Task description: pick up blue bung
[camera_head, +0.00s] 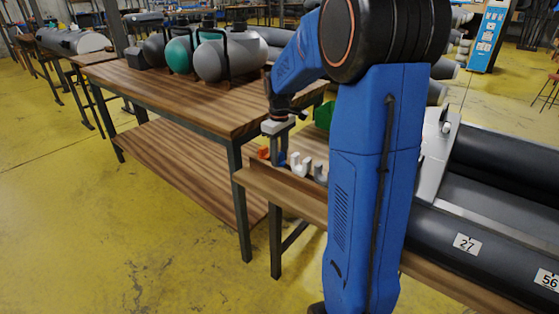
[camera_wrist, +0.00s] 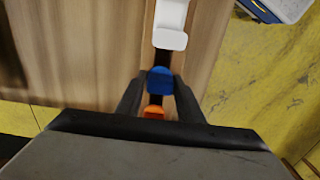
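The blue bung (camera_wrist: 160,80) shows in the wrist view between the tips of my gripper (camera_wrist: 160,90), one dark finger on each side. Any gap between fingers and bung is very small, and contact is unclear. An orange piece (camera_wrist: 153,112) lies just behind the bung, partly hidden by my gripper. In the head view my gripper (camera_head: 276,145) points down over the bench edge, with the orange piece (camera_head: 263,153) beside it. The bung is mostly hidden there.
White U-shaped pieces (camera_head: 300,166) stand in line along the wooden bench (camera_head: 290,198), near a green item (camera_head: 324,115). A white piece (camera_wrist: 171,38) is close ahead of my gripper. A table with tanks (camera_head: 225,58) stands behind; a dark inflatable boat (camera_head: 480,235) is at right.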

